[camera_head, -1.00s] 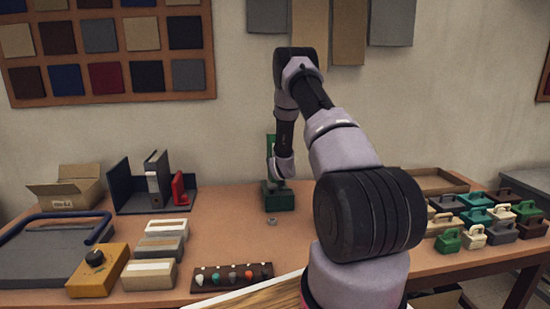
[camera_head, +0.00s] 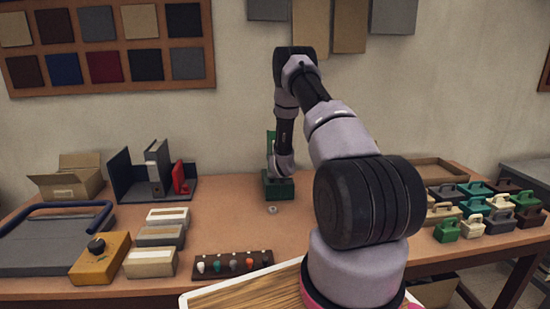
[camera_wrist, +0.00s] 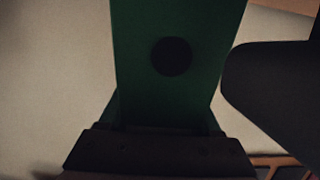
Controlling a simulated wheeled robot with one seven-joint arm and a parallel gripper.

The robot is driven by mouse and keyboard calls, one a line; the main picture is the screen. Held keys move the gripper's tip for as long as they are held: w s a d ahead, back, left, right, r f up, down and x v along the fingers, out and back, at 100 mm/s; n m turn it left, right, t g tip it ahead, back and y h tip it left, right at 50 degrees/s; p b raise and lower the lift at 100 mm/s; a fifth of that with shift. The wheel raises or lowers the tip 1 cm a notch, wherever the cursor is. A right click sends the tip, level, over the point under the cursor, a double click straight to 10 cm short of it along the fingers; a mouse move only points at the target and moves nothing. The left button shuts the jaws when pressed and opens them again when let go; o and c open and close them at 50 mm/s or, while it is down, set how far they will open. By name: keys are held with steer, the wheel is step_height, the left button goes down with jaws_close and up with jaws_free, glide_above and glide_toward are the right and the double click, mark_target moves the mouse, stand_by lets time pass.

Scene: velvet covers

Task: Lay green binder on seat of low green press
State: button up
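The low green press (camera_head: 279,190) stands at the back middle of the table, with a dark green base and a green upright behind my arm. My gripper (camera_head: 281,172) is at the press, mostly hidden by my own wrist. The wrist view is dark and shows a green panel (camera_wrist: 140,85) with a dark round spot. I cannot tell whether it is part of the press or the binder. A dark bar crosses below it and a dark rounded shape fills the right. Whether the gripper is open or shut does not show. I cannot pick out the green binder for certain.
A dark bookend (camera_head: 123,178) with a grey and a red item, and a cardboard box (camera_head: 70,190), stand at the back left. Handled blocks (camera_head: 446,231) crowd the right. A peg rack (camera_head: 232,263) lies in front. A small ring (camera_head: 272,210) lies before the press.

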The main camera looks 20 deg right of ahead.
steer(key=o, duration=0.5)
steer(key=v, duration=1)
steer(key=shift+s+a+r, duration=0.1)
steer(key=shift+s+r, duration=0.05)
steer(key=shift+s, duration=0.25)
